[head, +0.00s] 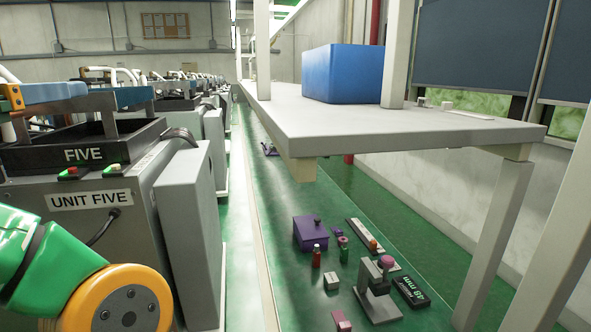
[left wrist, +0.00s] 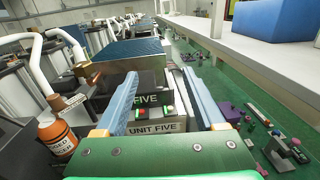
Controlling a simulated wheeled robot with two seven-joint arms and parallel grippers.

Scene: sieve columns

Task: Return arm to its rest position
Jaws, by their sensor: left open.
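My left gripper shows in the left wrist view (left wrist: 160,72) as two long blue fingers spread wide apart, with nothing between their tips. The black tray and the label of unit five (left wrist: 155,127) show below and between them. In the head view, a blue finger with an orange base, part of my left gripper (head: 50,92), is at the left edge above unit five (head: 92,199). The rest of that gripper is out of frame. My green left arm with its yellow joint fills the lower left. My right gripper is in neither view.
A blue-topped box (left wrist: 130,50) stands just beyond my fingers. An orange labelled canister (left wrist: 58,138) is at the left. A raised white table (head: 420,125) with a blue bin (head: 343,73) is at the right. A purple box (head: 310,233) and several small items lie on the green surface below.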

